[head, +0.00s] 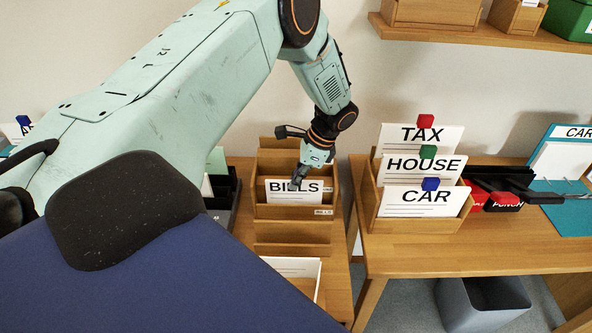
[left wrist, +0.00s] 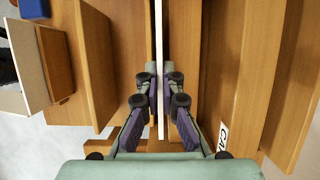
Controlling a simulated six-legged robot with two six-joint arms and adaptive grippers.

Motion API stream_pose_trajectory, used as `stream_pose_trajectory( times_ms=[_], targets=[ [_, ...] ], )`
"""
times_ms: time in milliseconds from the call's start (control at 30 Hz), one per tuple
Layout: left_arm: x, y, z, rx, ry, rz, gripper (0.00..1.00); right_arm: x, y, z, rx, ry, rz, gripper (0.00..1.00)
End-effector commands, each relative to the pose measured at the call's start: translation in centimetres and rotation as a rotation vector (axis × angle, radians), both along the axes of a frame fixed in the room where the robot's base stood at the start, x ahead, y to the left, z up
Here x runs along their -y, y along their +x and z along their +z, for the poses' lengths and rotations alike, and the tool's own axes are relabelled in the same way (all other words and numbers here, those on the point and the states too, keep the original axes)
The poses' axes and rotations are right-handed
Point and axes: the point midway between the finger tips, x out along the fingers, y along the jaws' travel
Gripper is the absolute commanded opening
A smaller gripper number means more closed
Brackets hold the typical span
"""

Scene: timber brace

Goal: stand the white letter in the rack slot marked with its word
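The white letter (head: 288,197), printed BILLS, is upright at the wooden rack (head: 290,237) in the middle of the head view. Its lower part is hidden behind a wooden divider. My left gripper (head: 299,182) is at its top edge, shut on it. In the left wrist view the letter (left wrist: 159,60) shows edge-on between the finger pads, with wooden dividers on both sides. Whether its bottom rests in the slot I cannot tell. A small slot label (head: 323,212) is too small to read; a partly seen label (left wrist: 222,135) begins with CA. My right gripper is not in view.
To the right, a wooden holder (head: 368,190) has cards TAX (head: 421,138), HOUSE (head: 423,166) and CAR (head: 421,200). A black punch (head: 510,185) lies beside it. White paper (head: 297,268) lies in front of the rack. A grey bin (head: 480,305) stands below.

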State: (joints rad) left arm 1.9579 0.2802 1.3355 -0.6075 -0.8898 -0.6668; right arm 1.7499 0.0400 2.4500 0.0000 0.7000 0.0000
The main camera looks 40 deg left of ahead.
Motion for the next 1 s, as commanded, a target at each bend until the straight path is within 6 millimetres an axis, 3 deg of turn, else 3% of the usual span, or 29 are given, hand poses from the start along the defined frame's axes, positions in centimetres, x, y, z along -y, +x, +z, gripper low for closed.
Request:
stream_pose_trajectory(
  times_ms=[100,433,667,933,1000],
  targets=[
    [0.01,0.01,-0.52,0.000,0.000,0.000,0.00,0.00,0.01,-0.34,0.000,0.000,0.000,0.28],
    [-0.02,0.04,-0.41,0.001,0.000,0.000,0.31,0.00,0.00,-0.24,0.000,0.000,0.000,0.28],
    [-0.01,0.00,-0.43,0.000,0.000,0.000,0.32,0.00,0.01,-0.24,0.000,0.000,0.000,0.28],
    [0.00,-0.02,-0.45,0.000,0.000,0.000,0.54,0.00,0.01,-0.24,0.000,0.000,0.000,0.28],
    [0.00,-0.02,-0.45,0.000,0.000,0.000,0.56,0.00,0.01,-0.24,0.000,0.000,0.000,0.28]
  ],
)
